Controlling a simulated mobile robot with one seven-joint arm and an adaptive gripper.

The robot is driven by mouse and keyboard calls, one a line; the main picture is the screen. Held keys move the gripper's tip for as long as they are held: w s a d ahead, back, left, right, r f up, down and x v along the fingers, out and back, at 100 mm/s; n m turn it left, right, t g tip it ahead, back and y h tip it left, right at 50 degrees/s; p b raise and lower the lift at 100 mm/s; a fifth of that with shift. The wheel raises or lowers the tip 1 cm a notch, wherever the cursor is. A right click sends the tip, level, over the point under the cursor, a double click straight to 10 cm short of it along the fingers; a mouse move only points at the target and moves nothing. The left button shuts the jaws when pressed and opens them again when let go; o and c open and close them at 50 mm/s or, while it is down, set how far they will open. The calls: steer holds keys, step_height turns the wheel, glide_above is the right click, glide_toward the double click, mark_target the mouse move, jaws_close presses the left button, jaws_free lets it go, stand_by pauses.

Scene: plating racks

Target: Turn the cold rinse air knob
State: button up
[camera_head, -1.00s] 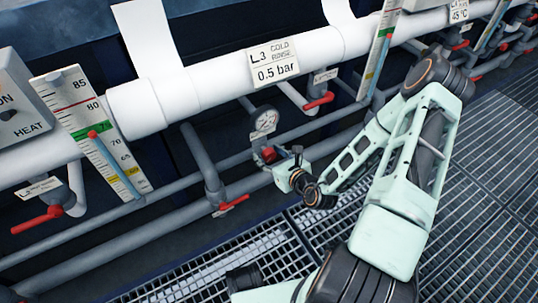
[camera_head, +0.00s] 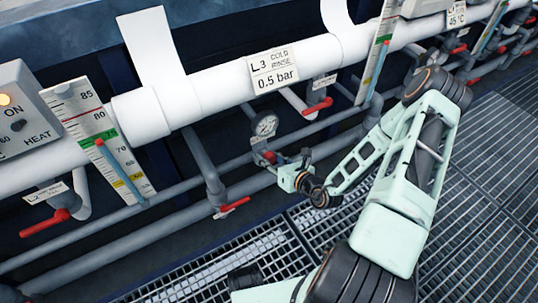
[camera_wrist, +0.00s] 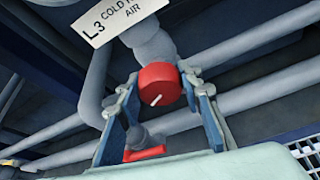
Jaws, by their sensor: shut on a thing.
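The red round knob (camera_wrist: 160,84) with a white pointer line sits under the tag reading "L3 COLD ... AIR" (camera_wrist: 118,18), partly cut off, in the wrist view. The pointer line runs slantwise. My gripper (camera_wrist: 160,92) has its two fingers on either side of the knob, shut on it. In the head view the knob (camera_head: 269,157) is a small red spot at the tip of my gripper (camera_head: 276,161), below a round pressure gauge (camera_head: 265,125). The gauge needle is too small to read.
A sign "L3 cold rinse 0.5 bar" (camera_head: 274,71) is on the white pipe above. Red lever valves stand close by, at lower left (camera_head: 235,205) and upper right (camera_head: 318,107). Grey pipes run behind the knob. Floor grating (camera_head: 470,200) lies in front.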

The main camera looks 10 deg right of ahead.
steer(key=m+y+p, duration=0.1)
steer(key=m+y, duration=0.1)
steer(key=m, duration=0.2)
steer(key=shift+y, duration=0.3)
steer(key=shift+m+y, duration=1)
steer(key=shift+m, duration=0.7)
steer(key=o, duration=1.2)
steer(key=shift+c, duration=0.2)
steer(key=v, duration=1.2)
steer(key=shift+f, duration=0.15)
steer(key=shift+s, duration=0.15)
